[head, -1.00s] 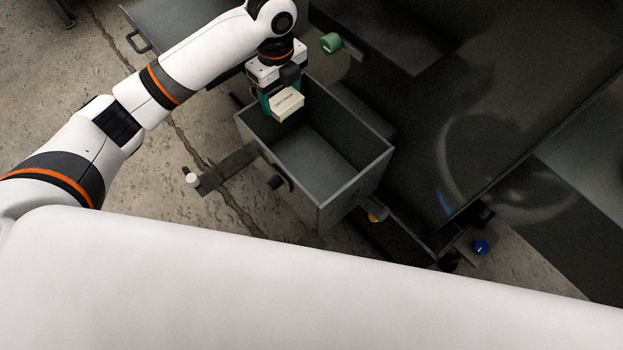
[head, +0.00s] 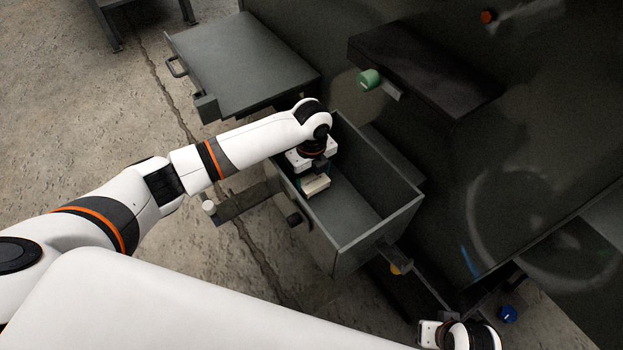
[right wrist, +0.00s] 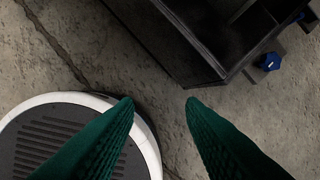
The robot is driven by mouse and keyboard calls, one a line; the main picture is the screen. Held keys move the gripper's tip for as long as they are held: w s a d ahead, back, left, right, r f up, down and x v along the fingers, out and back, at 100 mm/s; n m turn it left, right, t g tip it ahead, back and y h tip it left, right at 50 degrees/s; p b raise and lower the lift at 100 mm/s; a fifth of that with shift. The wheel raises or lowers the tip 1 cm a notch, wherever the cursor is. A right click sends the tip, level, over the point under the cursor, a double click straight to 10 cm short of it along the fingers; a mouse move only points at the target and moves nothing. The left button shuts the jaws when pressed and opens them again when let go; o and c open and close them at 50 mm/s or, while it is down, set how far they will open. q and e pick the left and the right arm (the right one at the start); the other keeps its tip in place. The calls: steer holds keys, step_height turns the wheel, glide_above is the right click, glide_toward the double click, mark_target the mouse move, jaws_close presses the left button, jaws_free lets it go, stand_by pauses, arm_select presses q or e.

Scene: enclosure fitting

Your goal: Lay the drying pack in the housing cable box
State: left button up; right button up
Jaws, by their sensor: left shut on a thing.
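The grey open-topped cable box (head: 372,247) stands in the middle of the head view. My left gripper (head: 312,180) is inside its opening, near the left end. It is shut on the cream drying pack (head: 316,187), which hangs below it between the box walls. I cannot tell whether the pack touches the floor of the box. My right gripper (right wrist: 160,103) shows in the right wrist view as two green fingers, apart and empty, above the concrete floor.
A flat grey lid or door with a handle (head: 240,68) hangs open behind the box. A dark bar with a white-tipped knob (head: 235,204) sticks out left. A green knob (head: 369,79) and a blue knob (head: 507,314) are nearby. A dark housing fills the right.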

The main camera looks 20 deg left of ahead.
mark_target(312, 178)
arm_select(q)
steer(key=shift+f, duration=0.75)
arm_select(e)
steer(key=shift+r, duration=0.7)
arm_select(q)
steer(key=o, duration=1)
steer(key=shift+f, duration=0.1)
steer(key=shift+c, duration=0.2)
steer(key=shift+r, duration=0.35)
step_height(312, 178, up, 12)
steer(key=p, duration=0.2)
steer(key=shift+f+p, duration=0.2)
steer(key=shift+p, duration=0.2)
arm_select(e)
step_height(312, 178, down, 10)
steer(key=s, duration=0.1)
steer(key=shift+s, duration=0.3)
